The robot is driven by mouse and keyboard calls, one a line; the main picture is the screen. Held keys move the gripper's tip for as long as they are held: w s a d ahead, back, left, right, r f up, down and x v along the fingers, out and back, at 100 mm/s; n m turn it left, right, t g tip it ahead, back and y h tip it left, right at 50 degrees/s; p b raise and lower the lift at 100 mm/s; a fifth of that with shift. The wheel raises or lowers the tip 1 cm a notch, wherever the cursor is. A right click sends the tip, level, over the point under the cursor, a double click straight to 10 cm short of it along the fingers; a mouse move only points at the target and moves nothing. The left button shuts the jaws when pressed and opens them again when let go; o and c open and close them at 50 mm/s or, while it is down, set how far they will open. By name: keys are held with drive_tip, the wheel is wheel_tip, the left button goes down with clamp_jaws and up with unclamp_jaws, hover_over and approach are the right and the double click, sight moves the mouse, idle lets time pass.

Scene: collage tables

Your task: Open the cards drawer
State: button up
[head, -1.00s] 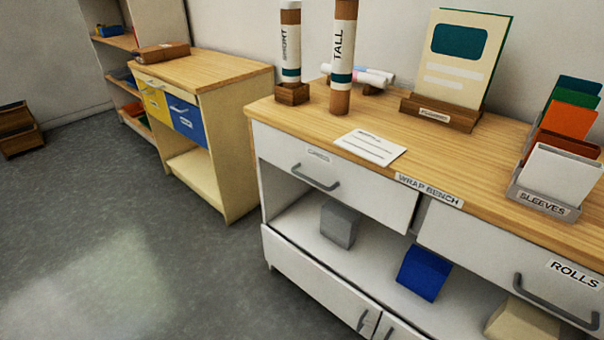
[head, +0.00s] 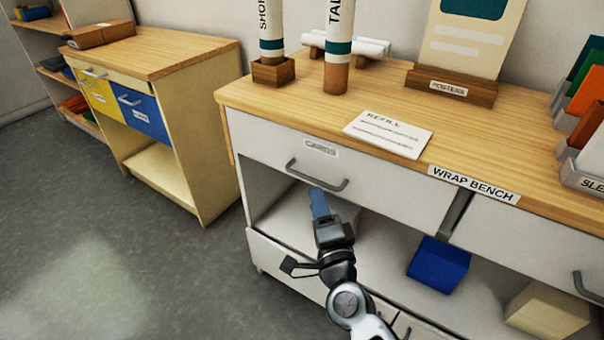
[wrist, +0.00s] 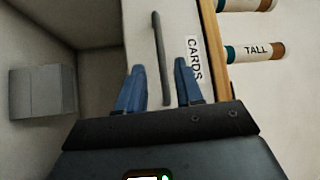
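The cards drawer (head: 375,182) is a white front at the upper left of the wrap bench, flush with the bench and shut. Its grey bar handle (head: 316,176) is on the front, below a small label. In the wrist view the handle (wrist: 161,60) lies between the two blue fingers, beside the CARDS label (wrist: 194,59). My gripper (head: 319,203) is just in front of and below the handle in the head view. In the wrist view my gripper (wrist: 160,85) is open, its fingers apart on either side of the handle's line. Contact with the handle cannot be told.
The wrap bench top (head: 270,105) holds tubes, a refill card (head: 388,133) and a poster stand (head: 450,85). The open shelf below holds a blue box (head: 438,265) and a cream box (head: 548,308). A yellow-and-blue-drawer cabinet (head: 205,130) stands left, with clear floor before it.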

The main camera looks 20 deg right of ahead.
sight(309, 178)
drive_tip(key=w, duration=0.5)
drive_tip(key=w+d+r, duration=0.1)
drive_tip(key=w, duration=0.1)
drive_tip(key=shift+w, duration=0.3)
clamp_jaws()
idle(0.4)
